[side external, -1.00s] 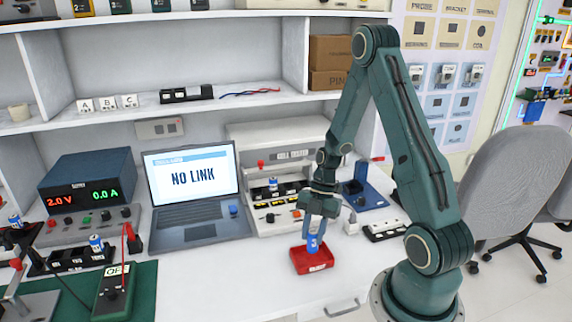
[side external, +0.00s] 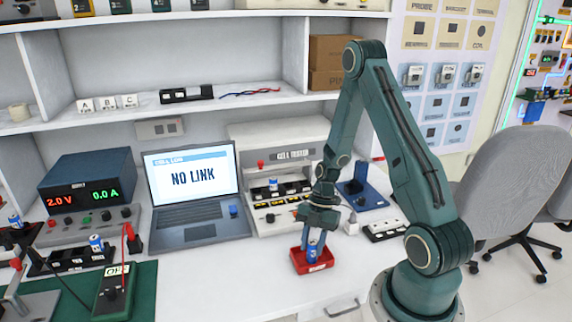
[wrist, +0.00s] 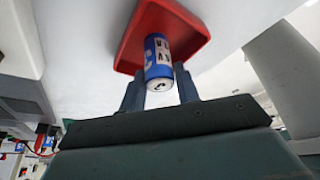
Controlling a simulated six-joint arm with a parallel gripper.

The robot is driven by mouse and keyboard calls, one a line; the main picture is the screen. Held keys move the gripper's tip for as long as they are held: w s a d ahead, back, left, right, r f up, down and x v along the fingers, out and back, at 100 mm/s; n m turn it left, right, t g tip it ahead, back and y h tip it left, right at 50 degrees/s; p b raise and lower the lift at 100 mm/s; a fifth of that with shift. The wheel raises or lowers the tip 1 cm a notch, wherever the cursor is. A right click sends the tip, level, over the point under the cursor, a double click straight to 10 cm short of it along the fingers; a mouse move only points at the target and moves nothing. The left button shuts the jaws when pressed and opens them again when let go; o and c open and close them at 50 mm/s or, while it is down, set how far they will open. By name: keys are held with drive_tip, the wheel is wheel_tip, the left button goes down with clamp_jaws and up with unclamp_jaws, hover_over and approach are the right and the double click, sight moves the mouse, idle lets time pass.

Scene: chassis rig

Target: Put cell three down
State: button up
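Cell three is a blue and white cylinder (side external: 313,251) standing roughly upright in the small red tray (side external: 299,263) at the front of the bench. Its side and silver end show in the wrist view (wrist: 157,58), with the red tray (wrist: 133,45) behind it. My gripper (side external: 314,240) points down over the tray. In the wrist view its two fingers (wrist: 159,72) lie on both sides of the cell, close against it. The cell's lower end is partly hidden by the tray wall in the side view.
The cell tester (side external: 272,160) stands behind the tray and the laptop (side external: 192,182) reading NO LINK is to the left. A blue fixture (side external: 363,190) and a black holder (side external: 386,231) lie to the right. The white bench left of the tray is clear.

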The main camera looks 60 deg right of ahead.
drive_tip(key=o, duration=0.3)
drive_tip(key=shift+r, duration=0.15)
drive_tip(key=v, duration=1.2)
idle(0.4)
drive_tip(key=shift+r, duration=0.1)
